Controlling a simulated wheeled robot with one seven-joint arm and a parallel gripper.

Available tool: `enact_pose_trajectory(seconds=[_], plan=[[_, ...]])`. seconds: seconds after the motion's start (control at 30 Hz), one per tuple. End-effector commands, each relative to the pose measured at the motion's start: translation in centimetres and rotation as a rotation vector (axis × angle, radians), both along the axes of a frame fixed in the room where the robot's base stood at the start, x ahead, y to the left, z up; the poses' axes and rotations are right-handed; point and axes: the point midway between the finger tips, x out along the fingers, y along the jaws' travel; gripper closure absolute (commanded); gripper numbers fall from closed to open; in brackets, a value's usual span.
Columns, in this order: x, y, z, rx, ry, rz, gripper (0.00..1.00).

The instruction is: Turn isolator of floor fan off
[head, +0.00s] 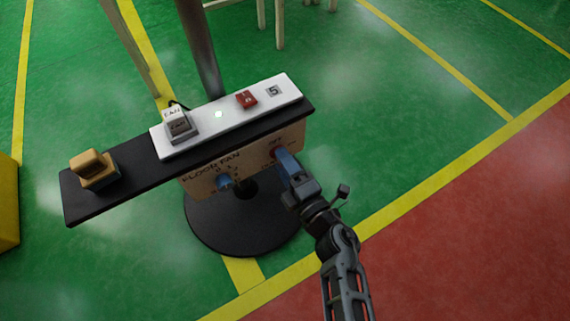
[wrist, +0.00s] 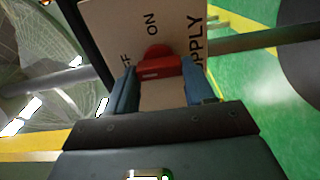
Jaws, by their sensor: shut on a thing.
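The floor fan's control panel (head: 205,183), tan and lettered FLOOR FAN, hangs below a black shelf. The isolator is a red knob (wrist: 162,58) on this panel, with ON, SUPPLY and a partly hidden OFF lettered around it. In the head view only a bit of red (head: 276,153) shows beside my gripper (head: 284,160). My gripper's blue fingers (wrist: 160,76) stand on either side of the red knob and are shut on it. I cannot tell for sure which label the knob points to. A blue rotary knob (head: 225,181) sits further left on the same panel.
On the black shelf (head: 120,184) stand a tan rocker switch (head: 94,168) and a white strip (head: 205,127) with a grey switch and a red switch. A round black base (head: 240,240) stands below. A wire fan guard (wrist: 35,55) shows in the wrist view.

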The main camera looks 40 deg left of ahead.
Motion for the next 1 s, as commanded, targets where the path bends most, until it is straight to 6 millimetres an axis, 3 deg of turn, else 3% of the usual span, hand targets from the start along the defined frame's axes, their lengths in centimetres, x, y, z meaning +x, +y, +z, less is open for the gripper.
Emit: enact_pose_trajectory(seconds=[0.6, 0.63, 0.9, 1.0], plan=[[-0.11, 0.00, -0.14, -0.019, -0.040, 0.001, 0.77], [-0.11, 0.00, -0.14, -0.019, -0.040, 0.001, 0.46], [-0.06, 0.00, -0.08, -0.017, -0.039, 0.001, 0.21], [-0.04, 0.01, -0.06, -0.017, -0.039, 0.000, 0.21]])
